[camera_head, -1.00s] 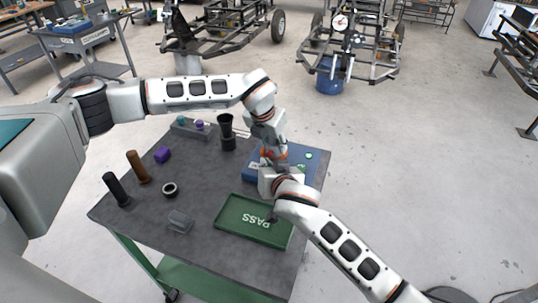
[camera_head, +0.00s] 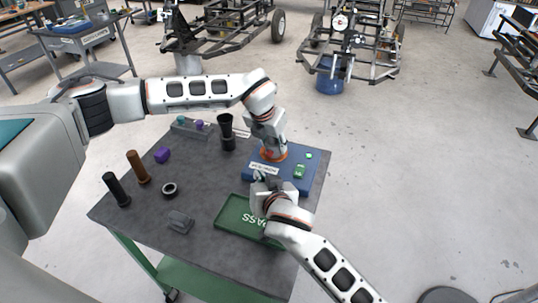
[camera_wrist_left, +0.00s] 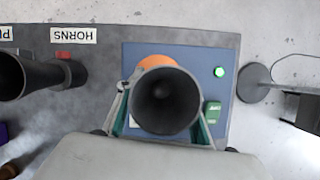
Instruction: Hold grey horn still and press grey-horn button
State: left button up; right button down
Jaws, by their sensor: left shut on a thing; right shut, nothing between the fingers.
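In the left wrist view a dark grey horn (camera_wrist_left: 167,101) points its wide mouth up at the camera. My left gripper (camera_wrist_left: 165,112) is shut around it, one finger on each side, above a blue test plate (camera_wrist_left: 222,55). In the head view my left gripper (camera_head: 270,148) is over the blue plate (camera_head: 316,166) and hides most of the horn. An orange part (camera_wrist_left: 157,62) shows behind the horn. A green button block (camera_wrist_left: 212,111) sits on the plate to the right of the horn. My right gripper (camera_head: 264,186) is shut and empty, above the near edge of the plate.
A green lamp (camera_wrist_left: 219,72) glows on the plate. A green PASS tray (camera_head: 228,217) lies close under my right arm. Another dark horn (camera_head: 227,134) stands left of my left gripper. Brown (camera_head: 137,166) and black (camera_head: 116,190) upright parts stand at the table's left.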

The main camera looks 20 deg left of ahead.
dwell(0.3)
pick_arm(q)
jog(key=o, duration=1.3)
